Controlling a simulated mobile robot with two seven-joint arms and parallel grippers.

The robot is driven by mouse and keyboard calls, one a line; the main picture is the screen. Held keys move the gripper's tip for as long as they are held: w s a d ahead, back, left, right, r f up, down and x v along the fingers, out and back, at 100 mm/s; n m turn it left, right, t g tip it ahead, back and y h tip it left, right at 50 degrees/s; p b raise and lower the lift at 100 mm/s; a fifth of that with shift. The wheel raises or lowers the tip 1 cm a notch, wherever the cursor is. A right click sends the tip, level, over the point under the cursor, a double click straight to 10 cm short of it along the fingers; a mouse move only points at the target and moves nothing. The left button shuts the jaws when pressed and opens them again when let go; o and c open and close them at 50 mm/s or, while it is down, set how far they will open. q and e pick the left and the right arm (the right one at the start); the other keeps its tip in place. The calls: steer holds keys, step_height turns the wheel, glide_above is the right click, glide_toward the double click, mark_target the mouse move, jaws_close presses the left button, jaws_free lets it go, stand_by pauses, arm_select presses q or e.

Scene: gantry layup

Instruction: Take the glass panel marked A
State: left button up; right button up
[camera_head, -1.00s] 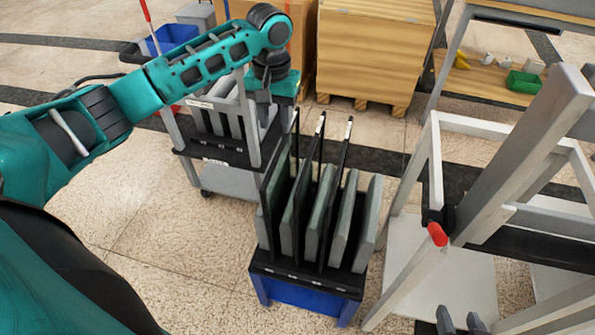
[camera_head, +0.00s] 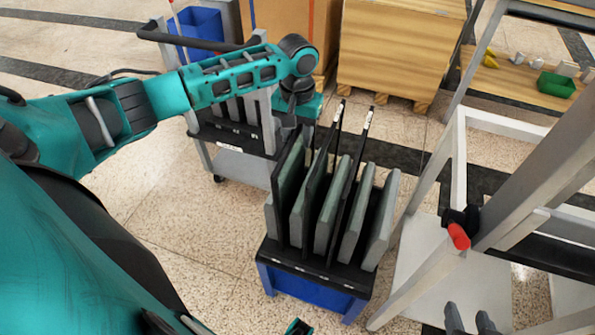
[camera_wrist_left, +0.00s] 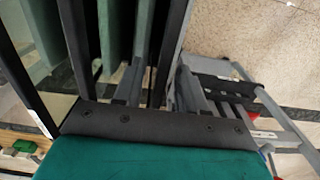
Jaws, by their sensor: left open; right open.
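A rack with a blue base (camera_head: 315,290) holds several upright grey-green panels (camera_head: 333,205) between dark uprights; some uprights have pale tags at the top. No letter A is legible, so I cannot tell which panel is marked A. My left gripper (camera_head: 297,108) hangs at the rack's back-left top, its fingertips partly hidden. In the left wrist view, the gripper's dark palm and teal body fill the bottom, and panel edges (camera_wrist_left: 115,35) run close in front of it. The gripper is open and I see nothing held.
A wheeled cart (camera_head: 235,165) with slotted panels stands behind the rack. A grey metal frame (camera_head: 450,170) with a red knob (camera_head: 458,236) stands close on the right. Wooden crates (camera_head: 400,45) are at the back. Speckled floor is open left of the rack.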

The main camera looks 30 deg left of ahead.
arm_select(q)
step_height(320, 180, down, 3)
steer(key=shift+r, duration=0.1)
jaws_close()
stand_by(0.3)
stand_by(1.0)
steer(key=shift+r, duration=0.15)
